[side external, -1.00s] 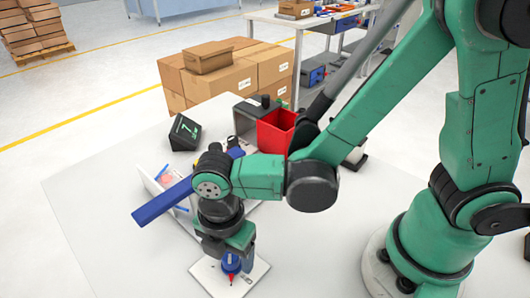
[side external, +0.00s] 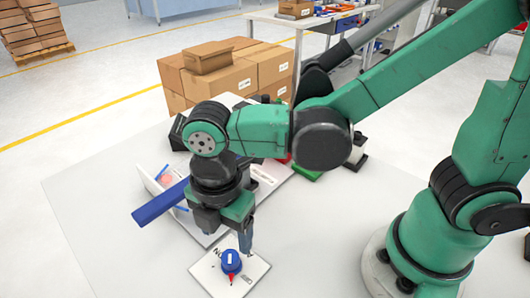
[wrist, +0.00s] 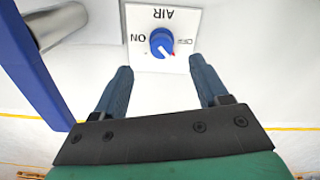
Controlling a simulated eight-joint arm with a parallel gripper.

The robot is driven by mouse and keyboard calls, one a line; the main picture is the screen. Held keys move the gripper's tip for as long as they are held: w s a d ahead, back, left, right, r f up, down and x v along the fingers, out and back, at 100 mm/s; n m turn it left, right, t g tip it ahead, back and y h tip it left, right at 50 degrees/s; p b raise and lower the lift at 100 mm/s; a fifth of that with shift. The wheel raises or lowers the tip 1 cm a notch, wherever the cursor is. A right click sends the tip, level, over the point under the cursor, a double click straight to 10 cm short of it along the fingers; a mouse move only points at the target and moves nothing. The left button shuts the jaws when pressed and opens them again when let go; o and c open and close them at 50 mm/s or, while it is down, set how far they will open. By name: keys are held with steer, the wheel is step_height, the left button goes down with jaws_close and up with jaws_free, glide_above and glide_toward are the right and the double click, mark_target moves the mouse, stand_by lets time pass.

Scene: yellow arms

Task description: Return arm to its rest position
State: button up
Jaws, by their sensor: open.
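My gripper (wrist: 164,85) is open and empty in the wrist view, its two blue-grey fingers apart. In the side view my gripper (side external: 232,235) hangs pointing down, above and slightly behind a blue knob (side external: 231,261) with a red pointer. The knob (wrist: 162,42) also shows in the wrist view, ahead of the fingertips and clear of them. It sits on a white plate (wrist: 182,15) marked AIR, ON and a second label too small to read surely. In the wrist view the red pointer is on the knob's right side, towards that second label.
A blue bar (side external: 160,203) lies close left of my gripper; it fills the left edge of the wrist view (wrist: 32,70) beside a grey cylinder (wrist: 58,25). A white panel, a black box and a red bin stand behind my arm, partly hidden. The table's front left (side external: 110,245) is clear.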

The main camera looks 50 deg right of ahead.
steer(key=w+d+r+m+t, duration=0.1)
steer(key=d+r+m+t, duration=0.2)
steer(key=d+m, duration=0.5)
steer(key=w+d+r+m+t, duration=0.2)
steer(key=d+r+m+t, duration=0.1)
steer(key=d+m, duration=0.6)
steer(key=m+t, duration=0.1)
steer(key=m, duration=0.2)
steer(key=shift+w+r+m, duration=0.15)
steer(key=shift+w+m, duration=0.05)
steer(key=shift+m, duration=0.2)
steer(key=shift+a, duration=0.1)
steer(key=shift+c, duration=0.2)
